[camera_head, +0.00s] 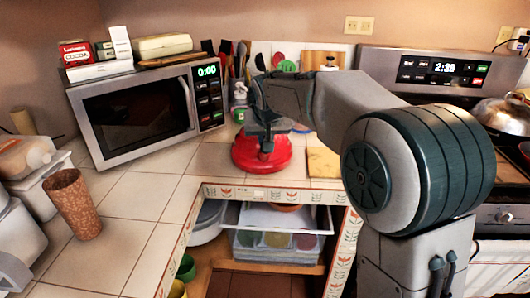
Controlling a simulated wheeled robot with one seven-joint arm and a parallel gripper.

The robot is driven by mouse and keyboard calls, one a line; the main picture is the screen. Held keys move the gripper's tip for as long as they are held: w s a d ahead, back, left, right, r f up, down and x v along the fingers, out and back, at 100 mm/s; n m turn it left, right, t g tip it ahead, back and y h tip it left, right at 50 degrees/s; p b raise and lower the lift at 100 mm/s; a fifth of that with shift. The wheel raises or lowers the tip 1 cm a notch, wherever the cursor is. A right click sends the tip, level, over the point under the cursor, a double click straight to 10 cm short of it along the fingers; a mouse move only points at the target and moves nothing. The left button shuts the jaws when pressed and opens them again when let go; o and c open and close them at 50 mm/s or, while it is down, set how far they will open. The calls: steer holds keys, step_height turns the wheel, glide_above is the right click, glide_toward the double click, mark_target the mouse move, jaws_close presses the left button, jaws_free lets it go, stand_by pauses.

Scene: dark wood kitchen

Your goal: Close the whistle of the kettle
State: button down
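The red kettle (248,158) stands on the tiled counter, right of the microwave. My gripper (266,138) is over the top of the kettle and hides much of its upper part. Dark parts show around the gripper's tip, and I cannot tell kettle handle from fingers there. The whistle and spout cannot be made out, so I cannot tell whether the whistle is open or closed. I also cannot tell whether the gripper touches the kettle or whether its fingers are apart.
The microwave (135,112) stands left of the kettle. A cutting board (323,163) lies right of it, and utensils (242,62) stand behind. A brown cup (75,203) is at the left. Below the counter edge is an open cabinet with a shelf (275,218). The stove is at the right.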

steer(key=shift+s+f+t+b, duration=0.25)
steer(key=shift+t+b, duration=0.65)
steer(key=shift+b, duration=2)
steer(key=shift+s+f+t+b, duration=0.25)
steer(key=shift+t+b, duration=0.65)
steer(key=shift+b, duration=1.95)
steer(key=t+b, duration=0.1)
steer(key=b, duration=0.2)
steer(key=shift+y, duration=0.3)
steer(key=shift+b, duration=0.35)
steer(key=shift+r+t+b, duration=0.25)
steer(key=shift+t+b, duration=0.15)
steer(key=shift+b, duration=0.15)
steer(key=c, duration=1.4)
jaws_free()
steer(key=shift+c, duration=0.2)
steer(key=shift+s+d, duration=0.1)
steer(key=p+v, duration=0.1)
steer(key=v, duration=1.2)
steer(key=shift+s+r+p, duration=0.2)
steer(key=shift+s+p, duration=0.1)
steer(key=shift+d, duration=0.1)
